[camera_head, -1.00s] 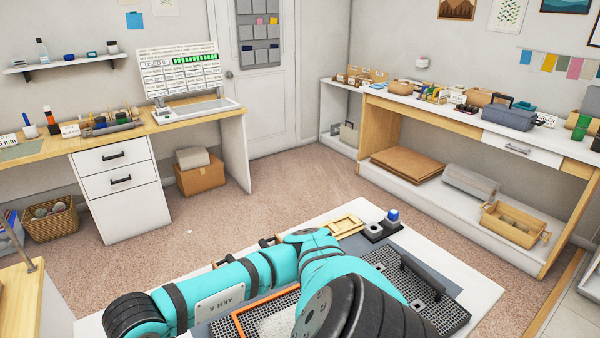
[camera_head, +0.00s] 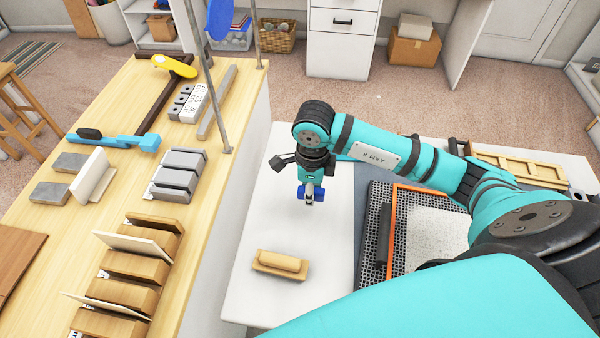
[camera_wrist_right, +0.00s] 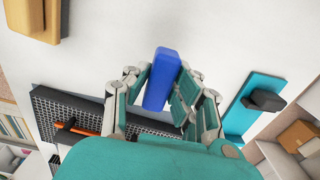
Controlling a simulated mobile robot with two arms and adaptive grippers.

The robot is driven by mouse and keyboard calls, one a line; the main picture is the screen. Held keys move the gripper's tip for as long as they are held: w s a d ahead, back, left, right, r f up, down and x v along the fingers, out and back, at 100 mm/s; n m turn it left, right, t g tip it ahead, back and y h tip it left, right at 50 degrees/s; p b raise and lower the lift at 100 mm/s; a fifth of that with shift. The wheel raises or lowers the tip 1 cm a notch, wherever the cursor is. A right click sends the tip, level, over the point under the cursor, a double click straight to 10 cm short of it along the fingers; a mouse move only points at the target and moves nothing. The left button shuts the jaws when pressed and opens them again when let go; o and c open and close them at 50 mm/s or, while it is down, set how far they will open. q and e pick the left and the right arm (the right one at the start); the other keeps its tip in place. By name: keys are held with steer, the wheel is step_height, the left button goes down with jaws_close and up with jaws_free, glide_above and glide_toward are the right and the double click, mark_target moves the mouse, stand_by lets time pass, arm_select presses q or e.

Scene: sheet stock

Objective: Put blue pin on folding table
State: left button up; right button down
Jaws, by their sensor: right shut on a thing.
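My right gripper (camera_head: 309,198) points down over the white tabletop (camera_head: 262,212), which looks like the folding table. It is shut on the blue pin (camera_head: 318,193). In the right wrist view the blue pin (camera_wrist_right: 162,78) sits between the fingers of the right gripper (camera_wrist_right: 160,98), its far end sticking out past them. The white top (camera_wrist_right: 110,40) fills the background there. I cannot tell whether the pin touches the top. My left gripper is not in view.
A tan wooden block (camera_head: 280,263) lies on the white top in front of the gripper. A dark mesh tray (camera_head: 373,225) and an orange frame (camera_head: 393,215) are to its right. A crowded wooden bench (camera_head: 140,185) stands left. The white top around the gripper's left is clear.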

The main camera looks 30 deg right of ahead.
steer(key=w, duration=0.4)
steer(key=w+p, duration=0.1)
steer(key=w, duration=0.1)
steer(key=shift+w+d+f, duration=0.1)
steer(key=shift+w+f, duration=0.15)
step_height(320, 180, down, 3)
steer(key=shift+w+f+p, duration=0.1)
steer(key=shift+p, duration=0.65)
steer(key=shift+f, duration=0.2)
steer(key=shift+f, duration=0.1)
steer(key=shift+f+b, duration=0.15)
steer(key=shift+b, duration=0.15)
steer(key=c, duration=1.1)
jaws_free()
